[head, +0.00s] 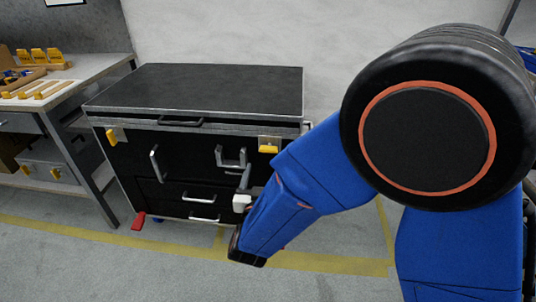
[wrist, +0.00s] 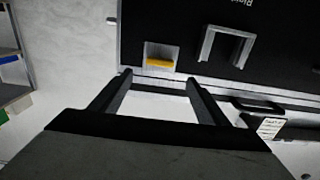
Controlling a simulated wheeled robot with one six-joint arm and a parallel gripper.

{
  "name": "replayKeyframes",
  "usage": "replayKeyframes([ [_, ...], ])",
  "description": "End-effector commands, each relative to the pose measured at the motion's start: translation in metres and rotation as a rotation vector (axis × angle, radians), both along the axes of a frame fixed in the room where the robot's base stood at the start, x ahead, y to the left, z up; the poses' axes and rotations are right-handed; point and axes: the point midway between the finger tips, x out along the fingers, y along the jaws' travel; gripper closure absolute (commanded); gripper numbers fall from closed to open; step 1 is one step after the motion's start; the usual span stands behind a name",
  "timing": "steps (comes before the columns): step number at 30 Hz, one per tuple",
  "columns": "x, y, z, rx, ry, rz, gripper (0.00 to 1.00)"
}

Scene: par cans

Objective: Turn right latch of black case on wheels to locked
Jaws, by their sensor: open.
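The black case on wheels (head: 225,90) stands against the wall in the head view. Its right latch (head: 268,149) has a yellow tab lying level across the lower part of a pale plate. In the wrist view, which sees the case upside down, this right latch (wrist: 160,63) sits just beyond the fingertips, roughly centred between them. My gripper (wrist: 160,80) is open and empty, its two dark fingers apart and not visibly touching the latch. In the head view my gripper (head: 246,176) is low in front of the case, partly hidden by my blue arm.
The case's left latch (head: 112,136) is also yellow. A silver handle (wrist: 225,42) stands out beside the right latch, and a dark lid handle (wrist: 258,106) is nearby. A workbench (head: 90,75) stands at left. A red caster pedal (head: 138,219) sticks out low.

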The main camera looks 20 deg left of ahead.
Motion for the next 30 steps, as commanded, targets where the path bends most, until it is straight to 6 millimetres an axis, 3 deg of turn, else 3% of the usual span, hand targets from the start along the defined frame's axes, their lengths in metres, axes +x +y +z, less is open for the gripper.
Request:
replayKeyframes([
  [9, 0.056, 0.013, 0.000, 0.001, 0.000, -0.003, 0.31],
  [15, 0.081, 0.019, 0.000, 0.000, 0.000, -0.002, 0.31],
  [21, 0.093, 0.022, 0.000, 0.000, 0.000, 0.000, 0.31],
  [30, 0.094, 0.022, 0.000, 0.000, 0.000, 0.000, 0.31],
])
